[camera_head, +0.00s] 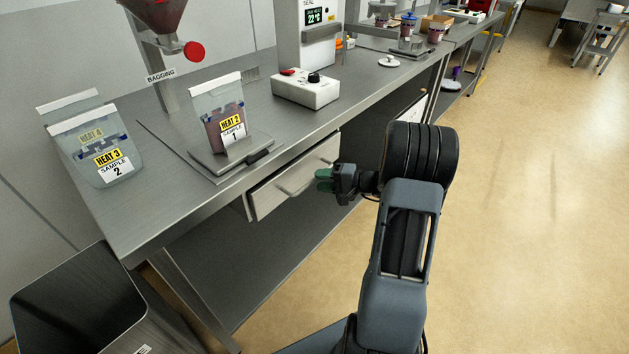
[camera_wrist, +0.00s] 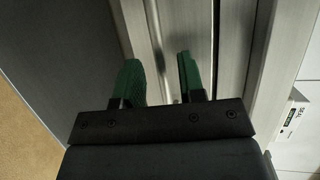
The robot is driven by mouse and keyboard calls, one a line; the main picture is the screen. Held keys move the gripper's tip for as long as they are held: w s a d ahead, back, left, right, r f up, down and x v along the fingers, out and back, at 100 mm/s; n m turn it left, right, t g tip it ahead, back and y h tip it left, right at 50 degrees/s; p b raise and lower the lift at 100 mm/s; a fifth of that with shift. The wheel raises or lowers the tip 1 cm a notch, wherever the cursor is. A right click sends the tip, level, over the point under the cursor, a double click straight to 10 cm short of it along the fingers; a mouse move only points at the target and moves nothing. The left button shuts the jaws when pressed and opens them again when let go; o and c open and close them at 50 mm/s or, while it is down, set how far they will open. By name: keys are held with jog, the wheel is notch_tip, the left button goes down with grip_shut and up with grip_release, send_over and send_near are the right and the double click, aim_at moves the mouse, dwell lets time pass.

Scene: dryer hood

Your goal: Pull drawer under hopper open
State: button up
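The drawer (camera_head: 265,199) is under the metal bench below the hopper (camera_head: 158,12), with a pale front and a bar handle (camera_head: 288,190). It looks shut or nearly so; I cannot tell exactly. My gripper (camera_head: 322,180) is in front of the drawer, near the handle's right part. In the wrist view its two green fingers (camera_wrist: 161,78) are spread apart, with the drawer front (camera_wrist: 204,30) beyond them. The handle bar (camera_wrist: 157,36) runs toward the gap between the fingers. I cannot tell whether a finger touches it.
A flat plate with a sample pouch (camera_head: 222,125) lies on the bench (camera_head: 150,205) above the drawer. Two more pouches (camera_head: 105,155) stand to its left. A dark bin (camera_head: 75,300) is at lower left. A second drawer (camera_head: 411,108) is further right. The floor (camera_head: 530,200) at right is clear.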

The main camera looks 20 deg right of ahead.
jog(key=shift+x, duration=1.45)
grip_shut()
